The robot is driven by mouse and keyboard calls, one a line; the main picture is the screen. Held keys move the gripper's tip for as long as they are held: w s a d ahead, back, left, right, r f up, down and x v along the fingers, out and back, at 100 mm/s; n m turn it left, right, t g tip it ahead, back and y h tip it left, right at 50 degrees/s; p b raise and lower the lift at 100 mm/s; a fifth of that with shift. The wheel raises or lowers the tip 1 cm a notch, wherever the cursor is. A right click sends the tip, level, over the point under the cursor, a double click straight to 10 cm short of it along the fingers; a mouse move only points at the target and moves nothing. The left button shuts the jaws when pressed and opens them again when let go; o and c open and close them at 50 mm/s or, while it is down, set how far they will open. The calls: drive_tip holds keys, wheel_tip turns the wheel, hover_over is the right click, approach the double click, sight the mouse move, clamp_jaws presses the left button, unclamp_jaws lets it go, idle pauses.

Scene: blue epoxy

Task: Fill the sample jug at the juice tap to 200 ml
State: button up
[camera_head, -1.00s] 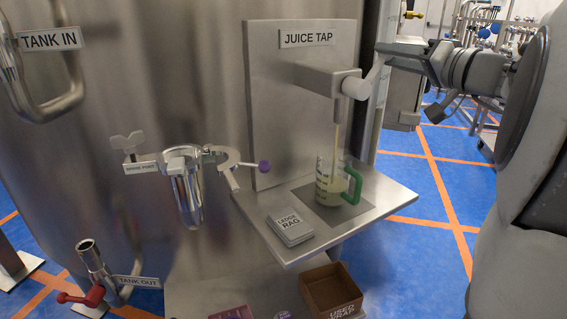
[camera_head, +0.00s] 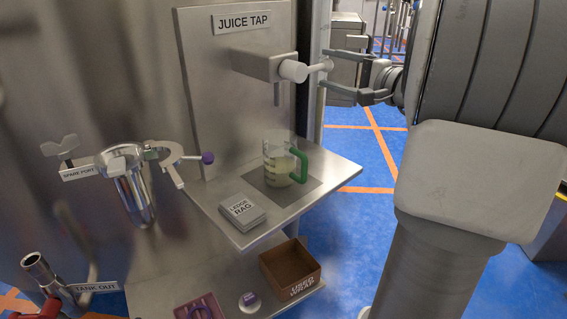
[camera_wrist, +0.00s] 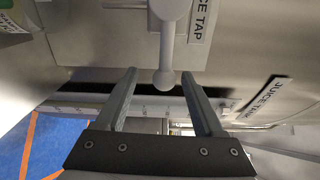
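The sample jug (camera_head: 279,164), clear with a green handle, stands upright on the ledge under the juice tap (camera_head: 262,66). Pale juice fills its lower part; I cannot read the level against the marks. No stream shows below the spout (camera_head: 277,95). The tap lever (camera_head: 318,68) points right, about level. My gripper (camera_head: 328,71) is open at the lever's end, one finger above and one below. In the wrist view the lever's knob (camera_wrist: 163,80) lies between the open fingertips (camera_wrist: 159,72), touching neither.

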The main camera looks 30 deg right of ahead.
drive_tip(key=o, duration=0.4)
drive_tip(key=b+v, duration=0.2)
drive_tip(key=v, duration=0.5)
drive_tip(key=shift+r, duration=0.1)
drive_tip(key=p+v, duration=0.2)
drive_tip(key=v, duration=1.5)
drive_tip(key=shift+s+d+p, duration=0.2)
drive_tip(key=shift+p, duration=0.2)
